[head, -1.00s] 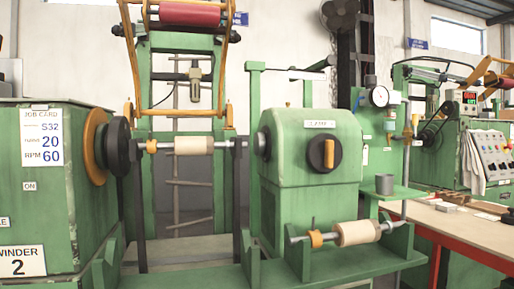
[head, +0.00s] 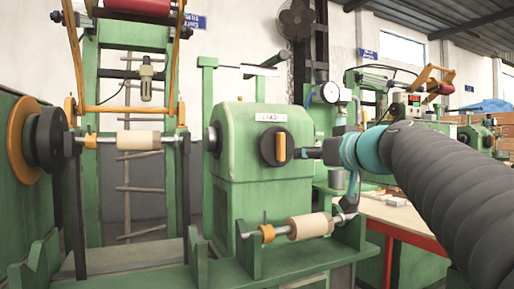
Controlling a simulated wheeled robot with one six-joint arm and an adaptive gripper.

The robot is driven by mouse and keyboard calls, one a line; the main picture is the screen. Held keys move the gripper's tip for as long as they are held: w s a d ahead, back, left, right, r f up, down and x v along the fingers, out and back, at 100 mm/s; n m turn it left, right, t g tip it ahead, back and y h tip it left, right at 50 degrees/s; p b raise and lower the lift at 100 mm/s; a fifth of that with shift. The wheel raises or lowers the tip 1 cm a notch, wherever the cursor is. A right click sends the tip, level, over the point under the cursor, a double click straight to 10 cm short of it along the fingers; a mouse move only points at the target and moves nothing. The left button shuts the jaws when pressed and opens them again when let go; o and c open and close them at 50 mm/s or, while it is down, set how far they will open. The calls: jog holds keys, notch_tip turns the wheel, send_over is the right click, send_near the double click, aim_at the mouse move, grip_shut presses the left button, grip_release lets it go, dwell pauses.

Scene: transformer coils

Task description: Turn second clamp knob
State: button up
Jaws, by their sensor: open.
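The clamp knob (head: 275,146) is a black disc with an upright orange grip bar, on the front of the green clamp housing (head: 240,175). A small label (head: 271,117) sits above it, too small to read fully. My arm comes in from the right, and my gripper (head: 302,153) points left at the knob, close beside its right edge. The fingers are small and dark here and appear open with nothing between them. I cannot tell whether they touch the knob. The grip bar is not hidden.
A spindle with a pale roll (head: 309,226) lies on supports below the housing. Another pale roll (head: 138,140) sits on a shaft at the left. A round gauge (head: 330,92) and a grey cup (head: 336,178) stand behind my wrist. A red-edged table (head: 405,232) is at the right.

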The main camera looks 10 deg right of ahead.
aim_at(283, 140)
jog(key=shift+t, duration=0.6)
jog(key=r+p+x, duration=0.1)
jog(key=x, duration=0.3)
jog(key=d+p+x, duration=0.1)
jog(key=x, duration=0.4)
jog(key=r+p+x, duration=0.1)
jog(key=x, duration=0.4)
jog(key=shift+w+d+r+p, duration=0.2)
jog(key=shift+w+r+p, duration=0.1)
jog(key=shift+w+r, duration=0.05)
grip_shut()
